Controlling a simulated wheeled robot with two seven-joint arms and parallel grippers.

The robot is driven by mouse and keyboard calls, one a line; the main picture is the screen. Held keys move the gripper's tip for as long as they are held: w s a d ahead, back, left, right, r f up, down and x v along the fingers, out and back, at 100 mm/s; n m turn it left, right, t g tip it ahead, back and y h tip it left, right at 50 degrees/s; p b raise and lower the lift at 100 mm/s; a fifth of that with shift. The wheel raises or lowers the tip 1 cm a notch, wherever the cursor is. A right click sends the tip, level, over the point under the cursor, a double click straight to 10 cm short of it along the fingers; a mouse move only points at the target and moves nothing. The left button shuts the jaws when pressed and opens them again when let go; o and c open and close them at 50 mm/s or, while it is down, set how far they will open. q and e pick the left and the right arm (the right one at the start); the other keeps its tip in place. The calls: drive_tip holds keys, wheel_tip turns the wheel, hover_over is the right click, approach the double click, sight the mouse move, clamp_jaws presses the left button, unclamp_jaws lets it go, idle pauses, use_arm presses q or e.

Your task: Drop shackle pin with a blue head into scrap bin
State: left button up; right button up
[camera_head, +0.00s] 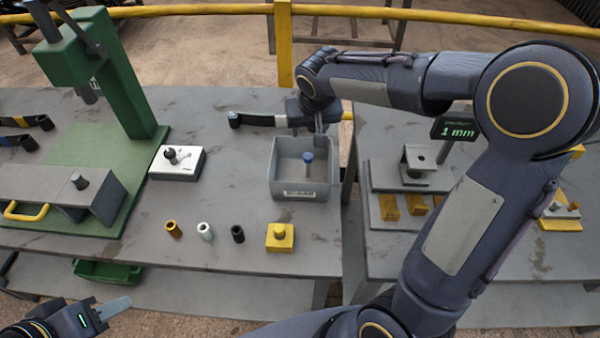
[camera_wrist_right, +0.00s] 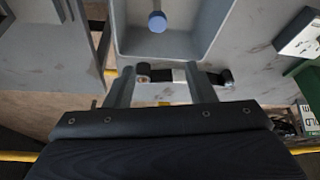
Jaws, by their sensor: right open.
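The shackle pin with a blue head (camera_head: 307,158) shows inside the walls of a grey open bin (camera_head: 302,194), roughly upright with the head up. I cannot tell whether its lower end touches the bin floor. The bin has a small label on its front, too small to read surely. My right gripper (camera_head: 318,124) is over the bin's far edge, open and apart from the pin. In the right wrist view the blue head (camera_wrist_right: 157,22) lies beyond the spread fingers (camera_wrist_right: 160,88), with nothing between them. My left gripper (camera_head: 112,308) is low at the left, off the table; its opening is unclear.
A green press (camera_head: 130,90) stands at the left. A white block with a black knob (camera_head: 176,163), several small bushings (camera_head: 205,231) and a yellow block (camera_head: 280,237) are on the table. A second table (camera_head: 510,245) is at right.

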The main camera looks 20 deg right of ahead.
drive_tip(key=v, duration=0.7)
drive_tip(key=shift+s+r+b, duration=0.2)
drive_tip(key=shift+r+b, duration=0.1)
drive_tip(key=shift+r, duration=0.1)
drive_tip(key=s+a+f+y, duration=0.1)
drive_tip(key=s+f+y, duration=0.1)
drive_tip(key=s, duration=0.9)
drive_tip(key=s+a+f+n+t+y, duration=0.1)
drive_tip(key=s+f, duration=0.4)
drive_tip(key=s, duration=0.7)
drive_tip(key=shift+a+y, duration=0.45)
drive_tip(key=shift+y, duration=0.45)
drive_tip(key=shift+s+r, duration=0.1)
